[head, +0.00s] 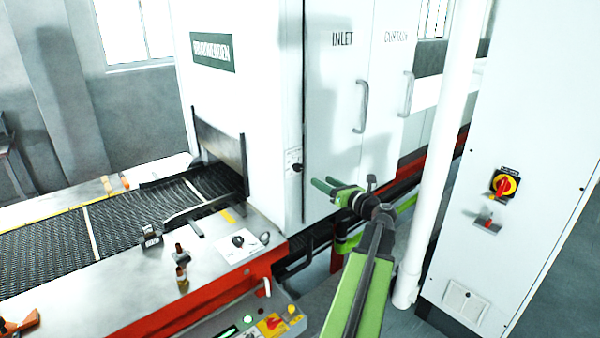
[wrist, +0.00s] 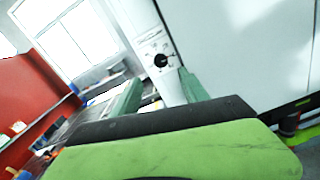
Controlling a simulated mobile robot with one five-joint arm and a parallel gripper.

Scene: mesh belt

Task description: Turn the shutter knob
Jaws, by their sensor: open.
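A small black knob (head: 297,168) sits on a light plate on the narrow front face of the white machine, beside the shutter opening. It also shows in the wrist view (wrist: 161,60), just beyond and between my fingertips; its lettering is too small to read. My gripper (head: 320,184) has green fingers, spread apart and empty. In the head view it is right of the knob and a little lower, apart from it. The fingers also show in the wrist view (wrist: 160,80). The dark shutter plate (head: 219,153) stands above the mesh belt (head: 120,215).
Another black knob sits on a white plate (head: 237,243) on the steel table. A red-and-yellow switch (head: 505,185) is on the right cabinet. A white pole (head: 445,150) stands right of my arm. Door handles (head: 361,106) protrude from the machine.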

